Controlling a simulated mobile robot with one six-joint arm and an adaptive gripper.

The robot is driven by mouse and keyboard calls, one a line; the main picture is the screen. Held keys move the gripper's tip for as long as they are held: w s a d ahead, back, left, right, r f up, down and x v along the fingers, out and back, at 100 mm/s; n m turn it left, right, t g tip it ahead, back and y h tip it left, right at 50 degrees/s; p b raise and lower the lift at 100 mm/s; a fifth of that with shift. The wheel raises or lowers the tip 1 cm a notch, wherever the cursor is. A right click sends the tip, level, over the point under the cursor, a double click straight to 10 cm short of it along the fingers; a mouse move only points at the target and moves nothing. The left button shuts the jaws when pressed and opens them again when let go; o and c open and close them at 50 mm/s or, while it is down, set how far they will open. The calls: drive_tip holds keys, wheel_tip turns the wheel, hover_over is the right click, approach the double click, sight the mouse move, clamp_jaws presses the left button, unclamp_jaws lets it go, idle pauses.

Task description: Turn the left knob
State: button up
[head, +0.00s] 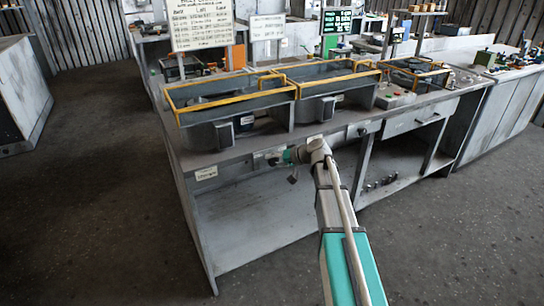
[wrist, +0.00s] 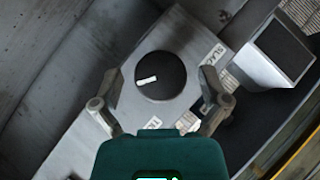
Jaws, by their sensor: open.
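In the wrist view, a round black knob (wrist: 160,76) with a short white mark sits on a grey panel (wrist: 110,128) with printed labels. My gripper (wrist: 159,76) is open, with one finger on the left of the knob and the other on its right. Gaps show between the fingers and the knob's rim; I cannot tell how far the tips are from the panel. In the head view, a small dark knob (head: 273,161) shows on the left front panel of the bench, just left of my wrist. My fingers are hard to make out there.
A grey box with a dark face (wrist: 274,50) stands right of the knob in the wrist view. In the head view, the bench top (head: 240,150) carries yellow-railed housings (head: 228,97). A second front panel with a knob (head: 363,131) is further right. The floor in front is clear.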

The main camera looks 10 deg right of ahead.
drive_tip(key=shift+s+a+f, duration=0.2)
drive_tip(key=shift+s, duration=0.25)
drive_tip(key=s+f+g+h, duration=0.4)
drive_tip(key=s+h, duration=0.1)
drive_tip(key=s, duration=0.9)
drive_tip(key=s+f+g+h, duration=0.3)
drive_tip(key=s+f+h, duration=0.15)
drive_tip(key=s, duration=0.95)
wheel_tip(320, 180, up, 17)
drive_tip(key=p, duration=1.7)
drive_tip(key=shift+d+f, duration=0.2)
drive_tip(key=w+d+r+n+t+y+p, duration=0.1)
drive_tip(key=w+d+r+y, duration=0.1)
drive_tip(key=w, duration=1)
drive_tip(key=w+d+r+n+t+y+p, duration=0.2)
drive_tip(key=w+d, duration=0.1)
drive_tip(key=w, duration=0.9)
drive_tip(key=shift+w+r, duration=0.4)
